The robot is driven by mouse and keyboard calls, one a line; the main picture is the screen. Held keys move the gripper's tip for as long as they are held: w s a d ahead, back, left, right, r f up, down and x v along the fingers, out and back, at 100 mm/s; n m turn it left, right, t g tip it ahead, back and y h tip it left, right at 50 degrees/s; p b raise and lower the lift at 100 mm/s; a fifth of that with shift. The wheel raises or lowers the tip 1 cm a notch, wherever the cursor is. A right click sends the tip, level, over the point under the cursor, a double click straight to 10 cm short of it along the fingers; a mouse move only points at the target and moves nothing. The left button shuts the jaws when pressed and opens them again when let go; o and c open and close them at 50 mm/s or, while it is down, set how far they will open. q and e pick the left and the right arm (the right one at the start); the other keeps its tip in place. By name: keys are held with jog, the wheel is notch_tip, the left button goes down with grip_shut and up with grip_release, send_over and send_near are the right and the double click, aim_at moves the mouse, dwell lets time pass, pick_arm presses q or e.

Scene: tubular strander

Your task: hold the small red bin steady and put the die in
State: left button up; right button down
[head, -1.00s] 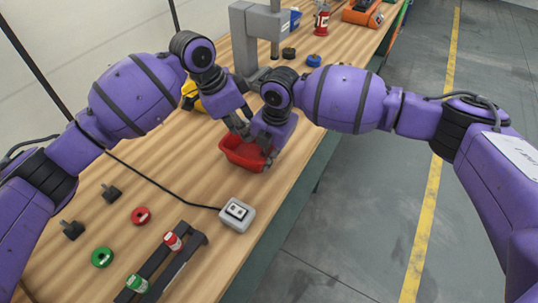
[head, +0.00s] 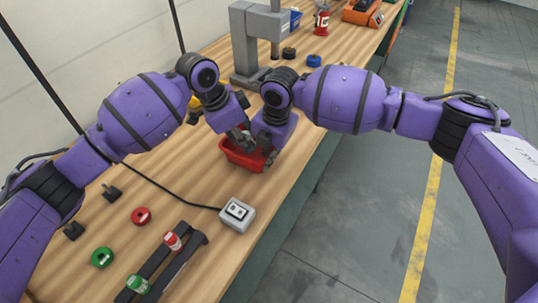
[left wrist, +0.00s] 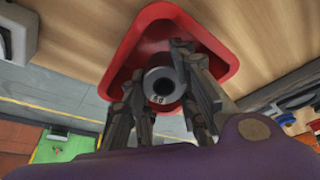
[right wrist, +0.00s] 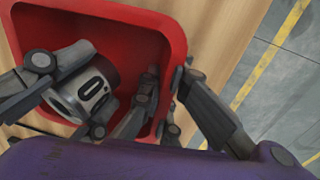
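The small red bin (head: 241,160) stands on the bench in the head view. It also shows in the left wrist view (left wrist: 226,62) and the right wrist view (right wrist: 120,12). My right gripper (head: 269,151) is shut on the bin's wall, one finger inside and one outside (right wrist: 170,85). My left gripper (head: 240,135) is over the bin, its fingers closed around the die. The die is a grey metal cylinder with a central hole (left wrist: 162,86). It sits within the bin's opening in the right wrist view (right wrist: 88,88). The head view hides the die behind the grippers.
A grey switch box (head: 237,214) with a cable is in front of the bin. A dark rack (head: 165,265) with red and green spools, loose rings and black knobs are nearer left. A grey press (head: 243,45) stands behind. The bench's right edge is close to the bin.

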pick_arm(q)
jog(key=o, duration=0.5)
jog(key=shift+r, duration=0.1)
jog(key=v, duration=1.2)
pick_arm(e)
jog(key=c, duration=1.9)
grip_release()
jog(key=shift+o, duration=0.2)
jog(key=shift+r, duration=0.1)
